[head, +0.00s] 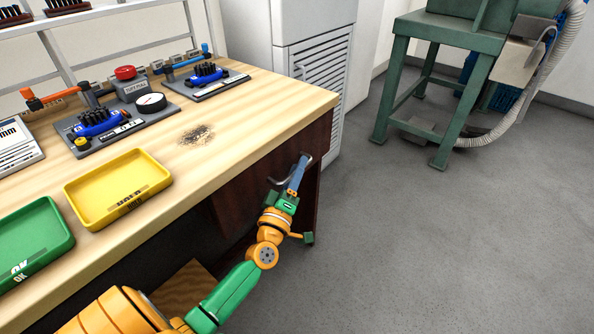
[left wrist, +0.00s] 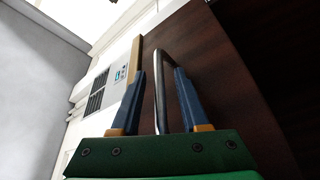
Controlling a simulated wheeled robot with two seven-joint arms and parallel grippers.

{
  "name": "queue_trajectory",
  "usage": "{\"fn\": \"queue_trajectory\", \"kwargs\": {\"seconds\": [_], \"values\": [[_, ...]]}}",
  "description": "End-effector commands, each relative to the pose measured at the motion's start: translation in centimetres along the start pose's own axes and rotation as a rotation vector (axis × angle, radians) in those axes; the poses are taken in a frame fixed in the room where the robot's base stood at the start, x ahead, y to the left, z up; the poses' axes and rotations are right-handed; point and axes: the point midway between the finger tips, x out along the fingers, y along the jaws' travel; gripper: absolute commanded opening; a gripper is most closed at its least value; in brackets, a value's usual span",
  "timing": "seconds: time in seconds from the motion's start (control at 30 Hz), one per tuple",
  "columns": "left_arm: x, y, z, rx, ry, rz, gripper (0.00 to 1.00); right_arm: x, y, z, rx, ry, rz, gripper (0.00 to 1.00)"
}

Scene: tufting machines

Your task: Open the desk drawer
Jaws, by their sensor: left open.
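The desk (head: 262,109) has a pale wood top and a dark brown front. The desk drawer (left wrist: 213,62) is a dark wood front with a curved metal handle (head: 277,182); it looks flush with the desk, though my arm hides part of it. My left gripper (head: 300,168) reaches to the handle at the desk's right end. In the left wrist view its two blue fingers are apart, with the metal handle (left wrist: 160,73) standing between them. I cannot tell whether either finger touches it. My right gripper is not in view.
A grey cabinet (head: 322,85) stands behind the desk. A green machine stand (head: 455,38) is at the back right. The grey floor (head: 440,245) on the right is clear.

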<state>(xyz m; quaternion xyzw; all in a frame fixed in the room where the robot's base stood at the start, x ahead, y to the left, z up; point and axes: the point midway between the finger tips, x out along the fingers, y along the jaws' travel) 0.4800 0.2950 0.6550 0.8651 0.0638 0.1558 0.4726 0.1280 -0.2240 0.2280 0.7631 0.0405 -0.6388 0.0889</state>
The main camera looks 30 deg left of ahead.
Motion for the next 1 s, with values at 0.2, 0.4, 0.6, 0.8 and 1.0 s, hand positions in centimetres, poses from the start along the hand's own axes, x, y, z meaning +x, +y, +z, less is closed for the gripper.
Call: {"fn": "queue_trajectory", "kwargs": {"seconds": [0.2, 0.4, 0.6, 0.8, 1.0], "values": [[-0.05, -0.02, 0.01, 0.000, 0.000, 0.000, 0.12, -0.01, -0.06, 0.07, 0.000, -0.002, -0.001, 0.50], [-0.06, -0.02, 0.01, 0.000, 0.000, -0.001, 0.00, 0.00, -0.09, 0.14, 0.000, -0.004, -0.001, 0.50], [-0.07, -0.03, 0.02, 0.000, 0.000, -0.001, 0.00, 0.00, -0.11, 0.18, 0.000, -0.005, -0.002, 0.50], [-0.07, -0.03, 0.02, 0.000, 0.000, -0.001, 0.00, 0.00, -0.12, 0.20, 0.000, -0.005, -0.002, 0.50], [-0.07, -0.03, 0.02, 0.000, 0.000, -0.001, 0.00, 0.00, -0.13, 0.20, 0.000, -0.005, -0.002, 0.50]]}}
